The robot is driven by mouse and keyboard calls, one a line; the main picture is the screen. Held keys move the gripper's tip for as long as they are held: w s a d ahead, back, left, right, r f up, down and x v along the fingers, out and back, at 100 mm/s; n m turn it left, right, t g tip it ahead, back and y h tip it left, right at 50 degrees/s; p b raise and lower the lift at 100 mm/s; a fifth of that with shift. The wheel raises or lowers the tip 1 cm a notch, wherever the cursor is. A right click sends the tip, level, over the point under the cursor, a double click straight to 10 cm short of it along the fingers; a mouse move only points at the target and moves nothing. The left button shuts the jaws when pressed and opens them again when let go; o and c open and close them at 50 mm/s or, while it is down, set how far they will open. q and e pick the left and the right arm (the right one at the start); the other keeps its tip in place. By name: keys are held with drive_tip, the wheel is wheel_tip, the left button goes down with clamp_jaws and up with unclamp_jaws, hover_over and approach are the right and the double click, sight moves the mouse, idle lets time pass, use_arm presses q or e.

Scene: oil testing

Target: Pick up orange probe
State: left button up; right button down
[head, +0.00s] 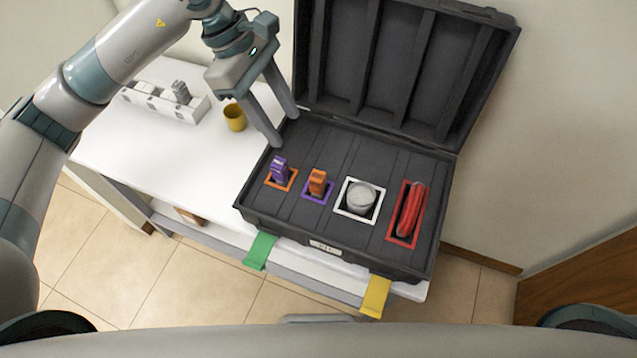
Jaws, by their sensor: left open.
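The orange probe (317,181) stands in the purple-framed slot (319,199) of the open black case (310,137). A purple probe (279,169) stands in the orange-framed slot (292,182) to its left. My left gripper (287,131) is open and empty, with its two fingers pointing down over the back left part of the case. It is behind and to the left of the orange probe, apart from it. My right gripper is not in view.
A white round item (361,197) and a red coil (409,210) fill the other slots. The raised lid (400,70) stands behind. A yellow cup (235,118) and a white rack (165,103) stand on the white table (160,160) at left.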

use_arm(q)
drive_tip(key=f, duration=0.1)
drive_tip(key=p, duration=0.5)
approach(313, 173)
drive_tip(key=x, duration=0.5)
drive_tip(key=shift+d+f, duration=0.1)
drive_tip(key=shift+f, duration=0.05)
drive_tip(key=shift+d+f, duration=0.15)
drive_tip(key=shift+f, duration=0.4)
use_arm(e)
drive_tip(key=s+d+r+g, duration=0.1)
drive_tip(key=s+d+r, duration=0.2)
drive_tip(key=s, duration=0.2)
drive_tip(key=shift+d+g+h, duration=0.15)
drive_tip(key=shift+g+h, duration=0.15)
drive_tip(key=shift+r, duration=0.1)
